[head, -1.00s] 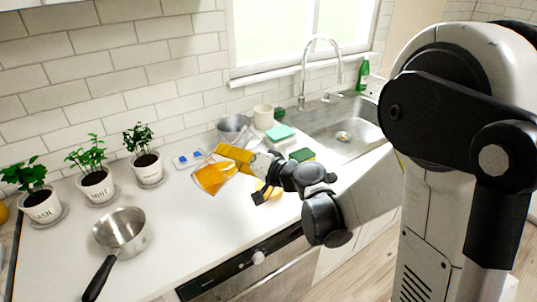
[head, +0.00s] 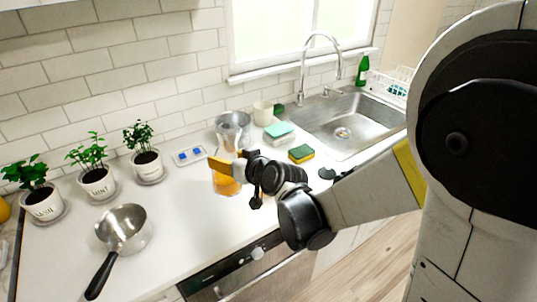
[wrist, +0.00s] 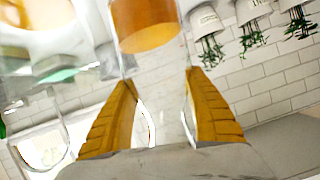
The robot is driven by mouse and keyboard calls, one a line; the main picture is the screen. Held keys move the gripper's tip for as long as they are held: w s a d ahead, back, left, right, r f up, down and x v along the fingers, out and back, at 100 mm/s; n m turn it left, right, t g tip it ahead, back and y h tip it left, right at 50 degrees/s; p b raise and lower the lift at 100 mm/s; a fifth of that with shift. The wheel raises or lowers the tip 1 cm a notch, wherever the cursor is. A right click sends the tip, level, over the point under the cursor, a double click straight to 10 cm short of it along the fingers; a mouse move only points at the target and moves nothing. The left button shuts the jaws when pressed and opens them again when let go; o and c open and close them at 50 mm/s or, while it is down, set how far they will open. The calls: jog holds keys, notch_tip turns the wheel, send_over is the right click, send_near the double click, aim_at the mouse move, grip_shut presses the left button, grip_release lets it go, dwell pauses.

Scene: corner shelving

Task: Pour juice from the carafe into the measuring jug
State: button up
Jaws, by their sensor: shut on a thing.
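My gripper (head: 222,164) is shut on the glass carafe (head: 226,184), which holds orange juice low in its body. The carafe now looks close to upright above the counter. In the wrist view my fingers (wrist: 163,110) flank its clear neck, and the juice (wrist: 150,30) shows at the top. A blurred rounded vessel with an orange tint (wrist: 32,14) shows at the top left of the wrist view. It may be the measuring jug; in the head view my gripper and wrist hide that spot. I cannot tell its juice level.
A grey pot-like vessel (head: 233,122), a cream cup (head: 263,114) and sponges (head: 301,153) stand near the sink (head: 340,128). A saucepan (head: 123,228) and several potted herbs (head: 97,182) are at left. The front middle counter (head: 190,235) is clear.

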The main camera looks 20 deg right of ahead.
aim_at(230, 139)
jog(key=shift+n+h, duration=0.4)
jog(key=shift+n, duration=0.2)
notch_tip(230, 139, up, 7)
jog(key=p, duration=0.4)
notch_tip(230, 139, up, 6)
jog(key=p, duration=0.5)
jog(key=shift+f, duration=0.1)
